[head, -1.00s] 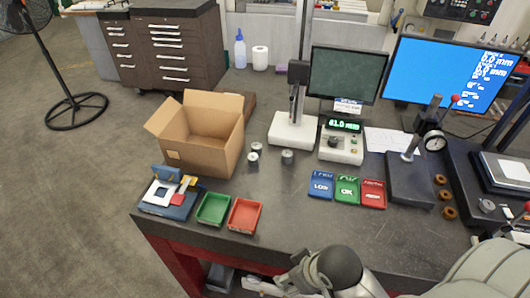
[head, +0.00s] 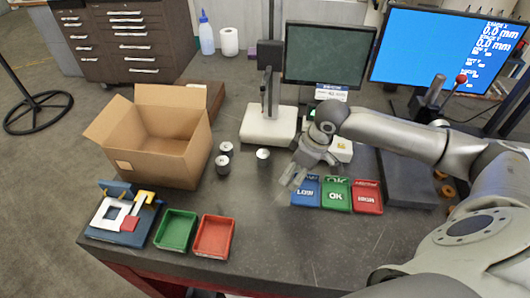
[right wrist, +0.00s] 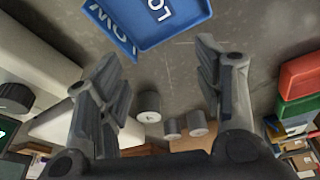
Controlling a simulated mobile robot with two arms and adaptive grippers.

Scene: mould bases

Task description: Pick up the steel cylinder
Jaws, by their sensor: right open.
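Three small grey metal cylinders stand on the dark table. In the head view one stands alone (head: 263,158), and two stand close together beside the carton, a rear one (head: 226,149) and a front one (head: 222,165). I cannot tell which is meant by the steel one. They also show in the right wrist view as a nearer cylinder (right wrist: 149,107) and two farther ones, left (right wrist: 172,128) and right (right wrist: 197,123). My right gripper (head: 291,181) is open and empty, right of the lone cylinder and apart from it. The cylinders appear between its spread fingers (right wrist: 154,70). My left gripper is out of view.
An open carton (head: 184,148) stands left of the cylinders. A white-based stand (head: 268,128) is behind the lone cylinder. Blue (head: 305,192), green (head: 337,195) and red (head: 367,198) labelled trays lie right of the gripper. Green (head: 176,231) and red (head: 214,237) bins are at front left.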

